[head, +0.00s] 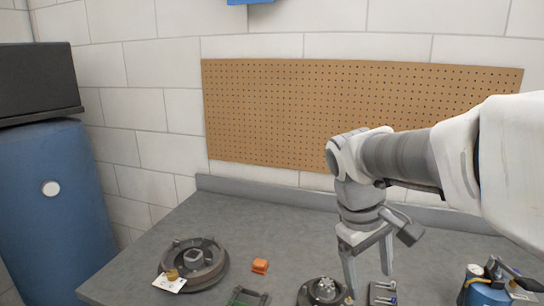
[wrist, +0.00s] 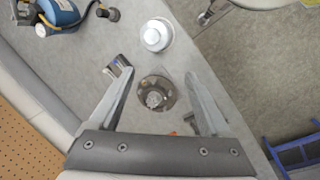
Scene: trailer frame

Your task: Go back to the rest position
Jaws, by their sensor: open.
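My gripper (head: 369,275) is open and points down over the grey workbench (head: 150,245). Its fingers are spread wide, with nothing gripped between them. In the wrist view my gripper (wrist: 158,75) has a round metal hub (wrist: 155,96) showing between its fingers, lying on the bench beyond them. The hub (head: 322,292) in the head view lies just left of the left fingertip. Exact height above the bench is hard to tell. My arm reaches in from the right.
A drum-like wheel part (head: 210,273) with a tag, an orange block (head: 260,266), a green part (head: 247,297), a bracket with pins (head: 383,292) and a blue canister (head: 485,293) lie on the bench. A pegboard (head: 290,110) is behind. A blue cabinet (head: 50,200) stands left.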

